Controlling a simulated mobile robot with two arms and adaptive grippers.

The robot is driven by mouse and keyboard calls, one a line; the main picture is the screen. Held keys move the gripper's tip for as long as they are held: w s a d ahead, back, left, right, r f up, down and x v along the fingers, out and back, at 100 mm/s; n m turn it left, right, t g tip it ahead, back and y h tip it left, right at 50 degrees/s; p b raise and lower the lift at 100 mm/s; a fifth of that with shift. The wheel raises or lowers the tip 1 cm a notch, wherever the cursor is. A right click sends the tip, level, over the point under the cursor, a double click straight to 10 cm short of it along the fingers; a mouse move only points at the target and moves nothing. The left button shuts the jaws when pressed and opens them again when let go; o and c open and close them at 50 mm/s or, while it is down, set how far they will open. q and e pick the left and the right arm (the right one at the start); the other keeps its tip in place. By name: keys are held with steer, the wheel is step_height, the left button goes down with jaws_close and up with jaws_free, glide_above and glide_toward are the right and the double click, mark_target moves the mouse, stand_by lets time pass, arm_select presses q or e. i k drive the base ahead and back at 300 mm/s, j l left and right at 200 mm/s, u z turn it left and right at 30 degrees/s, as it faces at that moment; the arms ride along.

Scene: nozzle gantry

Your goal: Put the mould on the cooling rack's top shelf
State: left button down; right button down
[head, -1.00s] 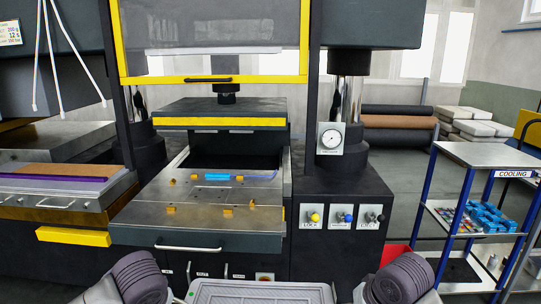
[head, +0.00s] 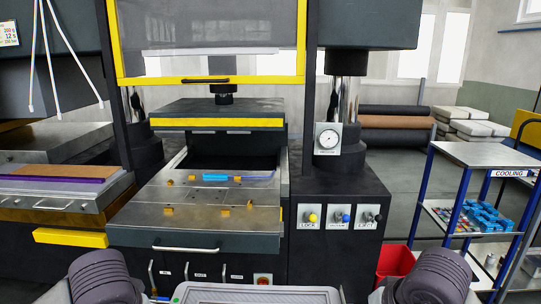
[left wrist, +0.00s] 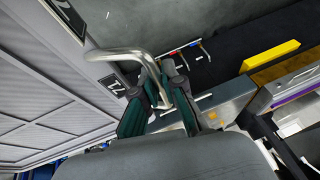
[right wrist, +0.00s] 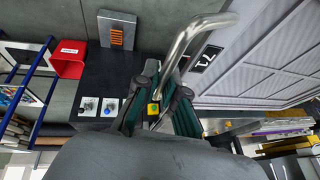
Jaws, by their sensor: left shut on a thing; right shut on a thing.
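My left gripper (left wrist: 160,105) is shut on one bent metal handle of the mould. My right gripper (right wrist: 160,98) is shut on the other handle. Both fingertips are hidden in the head view. The cooling rack (head: 462,200) stands at the right with blue posts and a COOLING sign. Its top shelf (head: 485,154) is bare.
A press with a pulled-out metal bed (head: 200,212) and front handle stands ahead. A control box with LOCK and EJECT knobs (head: 340,215) is right of it. A red bin (head: 394,262) stands between press and rack. Blue parts (head: 488,215) lie on a lower rack shelf.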

mark_target(485, 154)
steer(key=z, duration=1.5)
steer(key=i+z, duration=0.25)
steer(key=i, duration=1.05)
steer(key=i+z, duration=0.2)
steer(key=i, duration=0.5)
steer(key=i+j+z, duration=0.15)
steer(key=i, duration=0.5)
steer(key=i+u, duration=0.15)
steer(key=i, duration=0.5)
steer(key=i+l+u, duration=0.2)
steer(key=i, duration=0.45)
steer(key=i+u, duration=0.4)
steer(key=i, duration=0.25)
steer(key=i+l+u, duration=0.1)
steer(key=i+u, duration=0.3)
steer(key=i, duration=0.25)
steer(key=i+u, duration=0.15)
steer(key=u, duration=0.3)
steer(key=i+l+u, duration=0.1)
steer(key=u, duration=0.4)
